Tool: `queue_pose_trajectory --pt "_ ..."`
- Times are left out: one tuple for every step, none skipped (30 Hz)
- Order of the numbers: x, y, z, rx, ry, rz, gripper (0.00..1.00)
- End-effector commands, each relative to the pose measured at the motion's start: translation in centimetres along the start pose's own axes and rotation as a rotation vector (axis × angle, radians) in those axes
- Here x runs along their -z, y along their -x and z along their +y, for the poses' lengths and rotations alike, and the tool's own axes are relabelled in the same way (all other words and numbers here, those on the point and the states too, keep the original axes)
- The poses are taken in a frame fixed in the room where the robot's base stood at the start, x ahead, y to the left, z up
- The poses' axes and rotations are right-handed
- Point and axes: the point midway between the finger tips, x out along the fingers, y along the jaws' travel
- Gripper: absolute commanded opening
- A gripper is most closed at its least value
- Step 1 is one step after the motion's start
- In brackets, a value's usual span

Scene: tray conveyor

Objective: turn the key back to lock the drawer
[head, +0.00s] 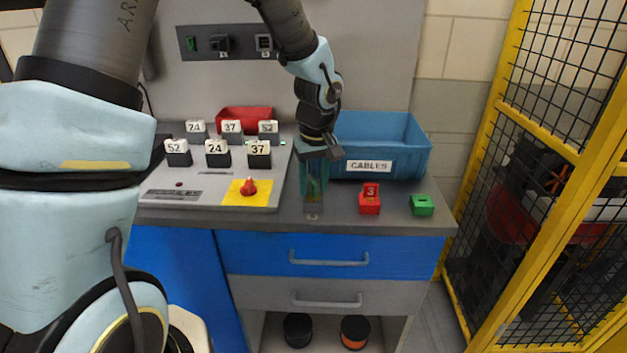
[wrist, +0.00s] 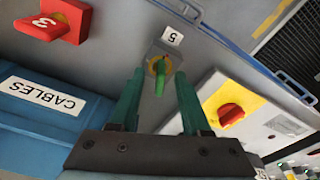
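A green key (wrist: 160,80) stands in a round yellow lock on a small grey plate (wrist: 176,54) with a white label reading 5. In the head view the key is partly hidden behind my fingers, and the plate (head: 313,208) lies near the front edge of the bench. My gripper (head: 314,184) points down over the lock. In the wrist view the teal fingers of my gripper (wrist: 160,90) are apart, one on each side of the key, with gaps showing between. The blue drawer (head: 330,254) below the bench top looks closed.
A blue CABLES bin (head: 413,163) stands behind and right of my gripper. A red block (head: 370,205) marked 3 and a green block (head: 421,205) are to the right. A panel with a red knob (head: 249,187) and several numbered blocks is left. A yellow fence (head: 480,200) bounds the right.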

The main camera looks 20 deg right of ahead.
Motion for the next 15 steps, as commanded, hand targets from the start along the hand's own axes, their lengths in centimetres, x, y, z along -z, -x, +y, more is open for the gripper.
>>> queue_pose_trajectory --pt "0.0 0.01 0.0 0.0 0.0 0.0 0.42" --pt "0.01 0.02 0.0 0.0 0.0 0.0 0.39" --pt "0.01 0.02 0.0 0.0 0.0 0.0 0.34" --pt "0.01 0.02 0.0 0.0 0.0 0.0 0.31" --pt "0.01 0.03 0.0 0.0 0.0 0.0 0.27" --pt "0.01 0.03 0.0 0.0 0.0 0.0 0.23" --pt "0.01 0.03 0.0 0.0 0.0 0.0 0.19" --pt "0.01 0.03 0.0 0.0 0.0 0.0 0.16" --pt "0.01 0.03 0.0 0.0 0.0 0.0 0.12" --pt "0.01 0.03 0.0 0.0 0.0 0.0 0.08" --pt "0.01 0.04 0.0 0.0 0.0 0.0 0.05" --pt "0.01 0.04 0.0 0.0 0.0 0.0 0.0" --pt "0.01 0.04 0.0 0.0 0.0 0.0 0.0" --pt "0.01 0.04 0.0 0.0 0.0 0.0 0.0" --pt "0.01 0.04 0.0 0.0 0.0 0.0 0.0"
